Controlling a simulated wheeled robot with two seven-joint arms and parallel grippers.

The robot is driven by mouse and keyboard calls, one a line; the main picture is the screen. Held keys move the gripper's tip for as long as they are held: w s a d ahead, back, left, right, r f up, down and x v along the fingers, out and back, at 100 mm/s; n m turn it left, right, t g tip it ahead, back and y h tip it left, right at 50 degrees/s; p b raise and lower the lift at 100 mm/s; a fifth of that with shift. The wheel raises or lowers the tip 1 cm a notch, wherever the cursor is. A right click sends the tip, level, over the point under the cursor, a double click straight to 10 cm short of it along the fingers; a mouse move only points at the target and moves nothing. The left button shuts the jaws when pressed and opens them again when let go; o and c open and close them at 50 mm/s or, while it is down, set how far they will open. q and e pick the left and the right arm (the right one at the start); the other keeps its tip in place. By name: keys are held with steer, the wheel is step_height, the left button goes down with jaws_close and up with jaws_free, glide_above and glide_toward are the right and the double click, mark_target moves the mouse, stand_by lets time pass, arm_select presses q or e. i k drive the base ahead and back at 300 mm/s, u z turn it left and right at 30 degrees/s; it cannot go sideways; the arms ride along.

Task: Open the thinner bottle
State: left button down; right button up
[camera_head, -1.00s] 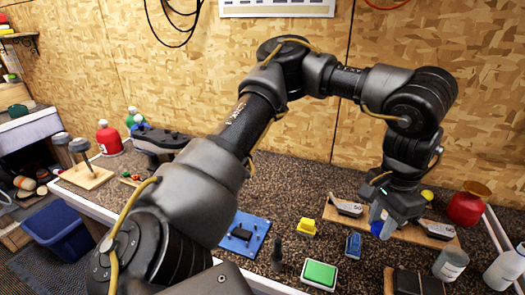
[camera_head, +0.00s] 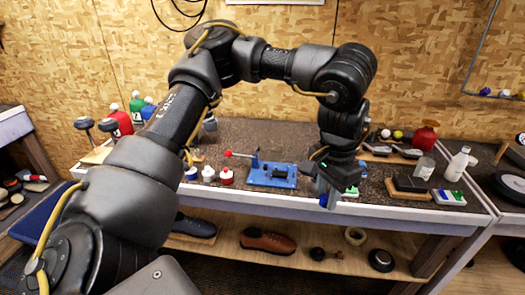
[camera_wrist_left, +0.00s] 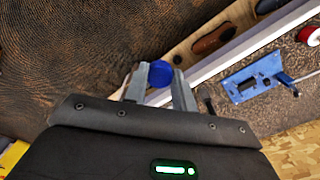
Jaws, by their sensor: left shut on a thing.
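My left gripper (camera_head: 328,192) is shut on a blue cap (camera_wrist_left: 160,74). In the left wrist view the cap sits between the two grey fingertips, with no bottle visible under it. In the head view the gripper hangs at the bench's front edge. A white bottle (camera_head: 457,165) with a narrow neck stands upright on the bench to the right, apart from the gripper. A greyish container (camera_head: 424,167) stands just left of it. I cannot tell from labels which one is the thinner. My right gripper is not in view.
Shoes (camera_head: 267,241) lie on the shelf below. A black wheel-like object is at the far right.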

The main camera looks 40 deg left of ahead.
mark_target(458, 163)
steer(key=u, duration=0.65)
steer(key=i, duration=1.25)
steer(key=z, duration=0.1)
